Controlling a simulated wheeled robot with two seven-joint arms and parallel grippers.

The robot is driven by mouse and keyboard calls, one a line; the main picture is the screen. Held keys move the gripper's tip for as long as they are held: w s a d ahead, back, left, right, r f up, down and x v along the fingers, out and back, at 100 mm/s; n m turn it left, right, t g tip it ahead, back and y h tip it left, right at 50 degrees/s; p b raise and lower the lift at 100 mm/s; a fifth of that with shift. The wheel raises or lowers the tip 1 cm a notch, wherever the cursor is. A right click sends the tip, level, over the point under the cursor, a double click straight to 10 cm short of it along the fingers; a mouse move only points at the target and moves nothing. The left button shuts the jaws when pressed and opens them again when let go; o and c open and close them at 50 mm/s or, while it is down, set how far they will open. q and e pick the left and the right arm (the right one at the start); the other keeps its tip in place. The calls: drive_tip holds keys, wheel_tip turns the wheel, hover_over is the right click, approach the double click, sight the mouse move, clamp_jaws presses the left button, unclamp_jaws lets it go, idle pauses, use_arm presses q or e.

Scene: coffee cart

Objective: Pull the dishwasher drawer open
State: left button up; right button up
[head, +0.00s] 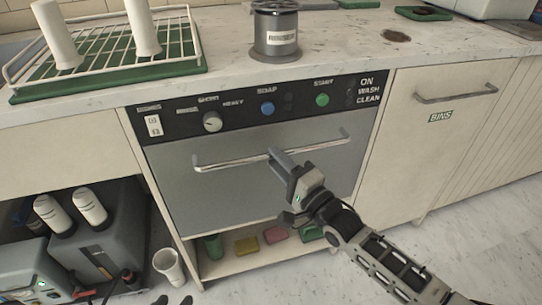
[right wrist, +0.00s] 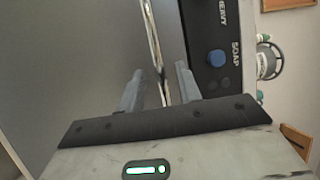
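The dishwasher drawer (head: 240,192) is a flat grey front under a black control panel, and it looks shut. Its long metal bar handle (head: 235,163) runs across the upper part. My right gripper (head: 278,160) is at the middle of the handle. In the right wrist view its two fingers (right wrist: 160,88) are apart, and the handle (right wrist: 154,42) runs into the gap between them. Whether they touch the bar cannot be told.
The black control panel (head: 262,105) has a grey, a blue and a green knob. A grey canister (head: 275,38) and a dish rack (head: 110,60) stand on the counter. Below the drawer, an open shelf (head: 228,265) holds coloured items. A white cup (head: 169,266) stands at lower left.

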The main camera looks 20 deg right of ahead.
use_arm(q)
drive_tip(key=shift+d+f, duration=0.1)
drive_tip(key=shift+f, duration=0.4)
use_arm(e)
drive_tip(key=shift+x, duration=1.4)
